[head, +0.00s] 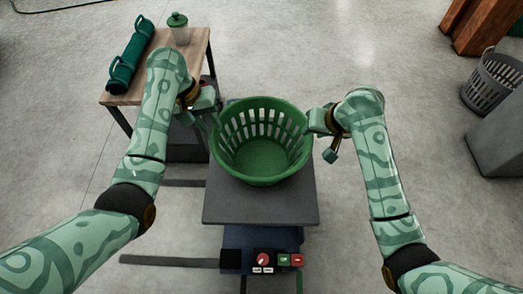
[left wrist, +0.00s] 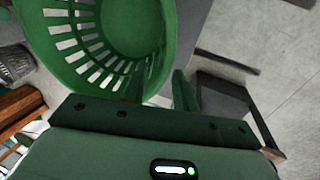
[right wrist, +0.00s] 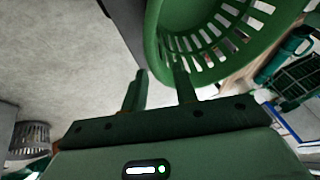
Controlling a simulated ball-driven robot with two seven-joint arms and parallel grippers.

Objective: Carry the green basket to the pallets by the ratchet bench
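The green basket (head: 262,150), round with slotted sides and empty, stands upright on a dark grey platform (head: 260,208) in front of me. My left gripper (head: 212,112) is at the basket's left rim and my right gripper (head: 320,124) is at its right rim. In the left wrist view, the two fingers (left wrist: 160,90) are apart, with the basket's edge (left wrist: 165,50) close by them. In the right wrist view, the fingers (right wrist: 160,88) are also apart, one on each side of the rim (right wrist: 152,50). I cannot tell whether they touch it. No pallets can be made out.
A control box (head: 263,260) with buttons is at the platform's near side. A wooden-topped bench (head: 157,82) at the back left holds a green roll (head: 131,55) and a lidded jar (head: 179,30). A grey slotted bin (head: 490,82) stands at the right. Floor behind the basket is clear.

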